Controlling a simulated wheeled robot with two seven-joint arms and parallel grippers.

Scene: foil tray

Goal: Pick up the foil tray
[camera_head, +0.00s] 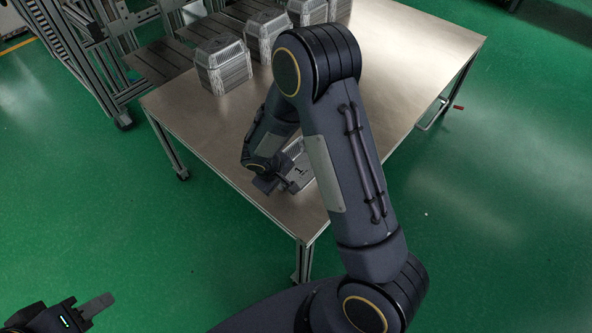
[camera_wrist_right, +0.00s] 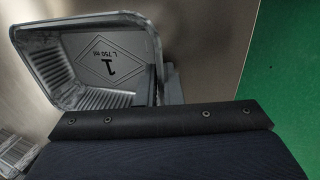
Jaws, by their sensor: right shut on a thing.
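The foil tray (camera_wrist_right: 62,75) is a shallow silver rectangular tray with ribbed walls. Its flat bottom, marked with a 1 in a diamond, faces the right wrist camera. In the head view the tray (camera_head: 300,172) shows partly beside my right gripper (camera_head: 272,183), near the table's front corner; my right arm hides the rest. My right gripper's fingers (camera_wrist_right: 168,84) are shut on the tray's wall at its right side. I cannot tell whether the tray touches the table. My left gripper (camera_head: 96,305) is at the lower left, away from the table, with only one finger clearly visible.
The metal table (camera_head: 400,60) is bare at its right and far side. A metal frame (camera_head: 75,50) stands left of the table.

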